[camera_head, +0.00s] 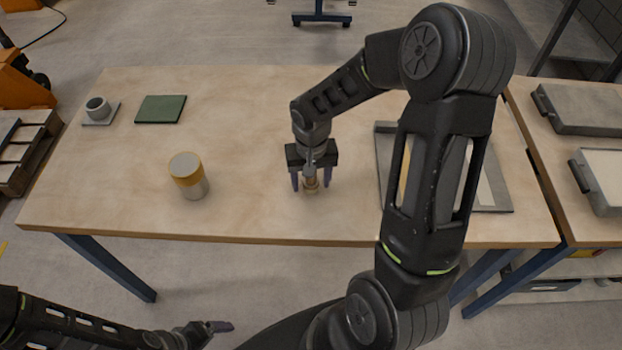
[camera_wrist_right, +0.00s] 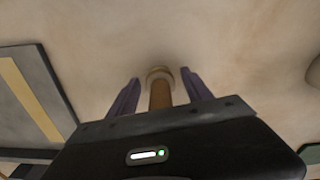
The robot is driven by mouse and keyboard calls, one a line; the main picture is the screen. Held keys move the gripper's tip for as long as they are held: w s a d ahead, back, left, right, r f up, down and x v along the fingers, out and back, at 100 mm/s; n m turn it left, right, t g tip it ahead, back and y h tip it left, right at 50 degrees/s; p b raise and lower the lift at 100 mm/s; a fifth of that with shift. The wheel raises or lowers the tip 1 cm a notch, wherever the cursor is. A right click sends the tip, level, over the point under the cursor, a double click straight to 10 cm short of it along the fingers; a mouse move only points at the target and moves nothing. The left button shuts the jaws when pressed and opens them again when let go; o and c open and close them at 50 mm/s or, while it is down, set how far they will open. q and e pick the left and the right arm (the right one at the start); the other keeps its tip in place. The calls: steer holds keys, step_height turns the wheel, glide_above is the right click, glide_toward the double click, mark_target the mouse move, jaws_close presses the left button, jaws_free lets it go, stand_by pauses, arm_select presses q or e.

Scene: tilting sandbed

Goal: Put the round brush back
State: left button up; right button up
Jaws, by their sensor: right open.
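The round brush (camera_head: 311,186) stands on the wooden table below my right gripper, its tan handle upward. In the right wrist view the brush (camera_wrist_right: 160,94) shows between the two purple fingers, with a gap on each side. My right gripper (camera_head: 311,180) points down around it, open; its fingers (camera_wrist_right: 160,80) do not appear to touch the brush. A small grey cup on a square plate (camera_head: 97,107) stands at the table's far left. My left gripper (camera_head: 212,328) is low at the bottom left, off the table; its jaw opening is unclear.
A green pad (camera_head: 160,109) lies at the back left. A grey-framed tray (camera_head: 495,190) lies on the right, partly hidden by my right arm. The table between jar and brush is clear.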

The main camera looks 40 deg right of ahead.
steer(key=shift+r, duration=0.15)
steer(key=r, duration=1.2)
steer(key=shift+s+a, duration=0.1)
steer(key=shift+s, duration=0.15)
